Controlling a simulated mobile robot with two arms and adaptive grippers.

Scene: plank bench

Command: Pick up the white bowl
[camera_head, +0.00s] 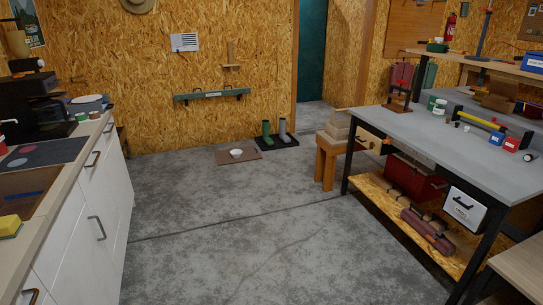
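A small white bowl (237,153) sits upright on a brown mat (225,161) on the concrete floor, near the far wall and left of the picture's middle. It is some distance away across open floor. Nothing covers it. Neither of my grippers shows in the head view, so their state cannot be seen.
A white cabinet counter (75,180) runs along the left. A grey workbench (430,140) with a loaded lower shelf fills the right. A black tray (277,142) with boots stands right of the mat, near a wooden stand (327,160). The concrete floor (240,220) between is clear.

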